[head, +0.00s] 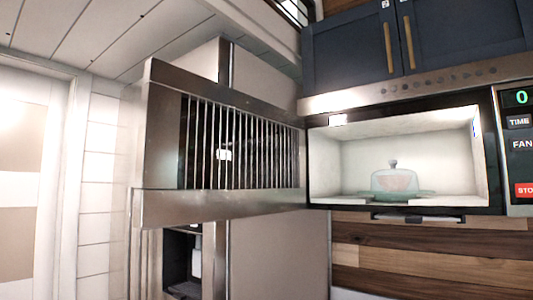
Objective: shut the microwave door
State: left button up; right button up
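The microwave (400,98) hangs under dark blue cabinets at the right. Its door (165,208) stands wide open, swung out to the left from the left side of the cavity. The door has a steel frame and a dark window with vertical bars. The lit cavity (350,150) is in plain view. Neither my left gripper nor my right gripper shows in the head view.
The control panel (520,150) is at the right edge. Blue cabinets (350,48) with brass handles are above. A tall grey unit (275,255) stands behind and below the door. A wood-plank backsplash (440,250) lies below the microwave. A white wall (105,190) is left of the door.

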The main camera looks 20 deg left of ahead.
aim_at(208, 151)
jog(key=j+z, duration=0.8)
jog(key=j, duration=0.45)
jog(key=k+j+z, duration=0.15)
jog(key=j, duration=0.9)
jog(key=k+j, duration=0.15)
jog(key=j, duration=1)
